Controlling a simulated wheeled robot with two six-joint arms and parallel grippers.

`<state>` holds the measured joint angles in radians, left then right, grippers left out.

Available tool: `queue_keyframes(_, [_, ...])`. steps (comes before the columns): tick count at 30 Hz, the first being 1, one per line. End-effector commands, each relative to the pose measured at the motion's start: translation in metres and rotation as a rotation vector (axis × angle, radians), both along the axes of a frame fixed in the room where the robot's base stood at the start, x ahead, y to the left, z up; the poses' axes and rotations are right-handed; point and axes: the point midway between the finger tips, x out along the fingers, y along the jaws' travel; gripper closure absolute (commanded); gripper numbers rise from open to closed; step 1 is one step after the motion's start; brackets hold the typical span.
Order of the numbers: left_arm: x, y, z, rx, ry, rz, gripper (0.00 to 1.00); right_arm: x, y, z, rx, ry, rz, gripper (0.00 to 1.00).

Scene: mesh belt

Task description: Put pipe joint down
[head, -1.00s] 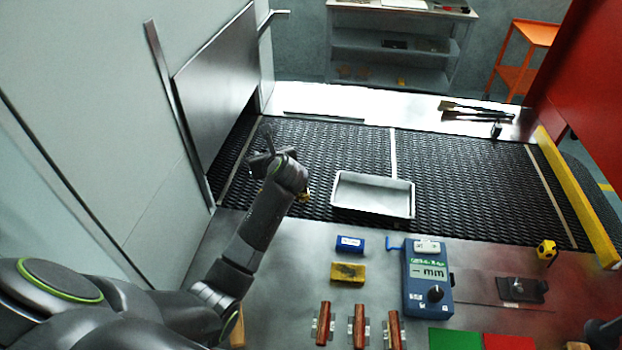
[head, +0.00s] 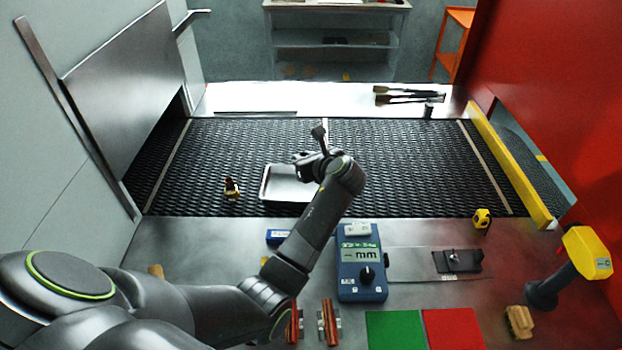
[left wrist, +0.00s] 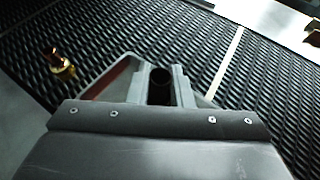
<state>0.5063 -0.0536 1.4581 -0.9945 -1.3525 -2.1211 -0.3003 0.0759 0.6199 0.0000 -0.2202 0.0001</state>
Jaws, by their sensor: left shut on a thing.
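My left gripper (head: 316,152) is over the right side of the shallow metal tray (head: 264,190) on the black mesh belt. It is shut on a dark pipe joint (head: 319,132), whose end sticks up past the fingers. In the left wrist view the joint shows as a dark round opening (left wrist: 160,78) between the two fingers; the rest is hidden. The tray is partly hidden by my left arm. A brass fitting (head: 231,188) stands on the belt left of the tray, and also shows in the left wrist view (left wrist: 62,66). My right gripper is out of view.
In front of the belt are a blue meter (head: 360,268), a blue box (head: 279,237), a yellow tape measure (head: 482,218), and green (head: 394,330) and red (head: 453,328) mats. A yellow rail (head: 510,165) bounds the belt's right. The belt right of the tray is clear.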

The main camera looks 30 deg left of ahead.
Motion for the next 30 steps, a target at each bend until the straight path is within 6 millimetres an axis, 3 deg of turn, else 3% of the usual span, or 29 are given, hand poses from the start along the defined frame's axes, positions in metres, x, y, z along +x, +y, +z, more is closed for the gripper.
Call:
queue_keyframes(13, [0.0, 0.0, -0.054, 0.001, 0.0, -0.001, 1.0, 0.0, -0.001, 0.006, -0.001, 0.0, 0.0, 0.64])
queue_keyframes(26, [0.0, 0.0, -0.061, 0.001, -0.003, -0.001, 1.0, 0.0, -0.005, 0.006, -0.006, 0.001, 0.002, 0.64])
queue_keyframes(27, [0.0, 0.0, -0.062, 0.0, -0.002, -0.001, 0.77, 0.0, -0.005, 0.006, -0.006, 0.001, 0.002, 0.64])
queue_keyframes(30, [0.0, 0.0, -0.062, 0.0, -0.002, -0.001, 0.64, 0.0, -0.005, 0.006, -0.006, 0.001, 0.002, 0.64])
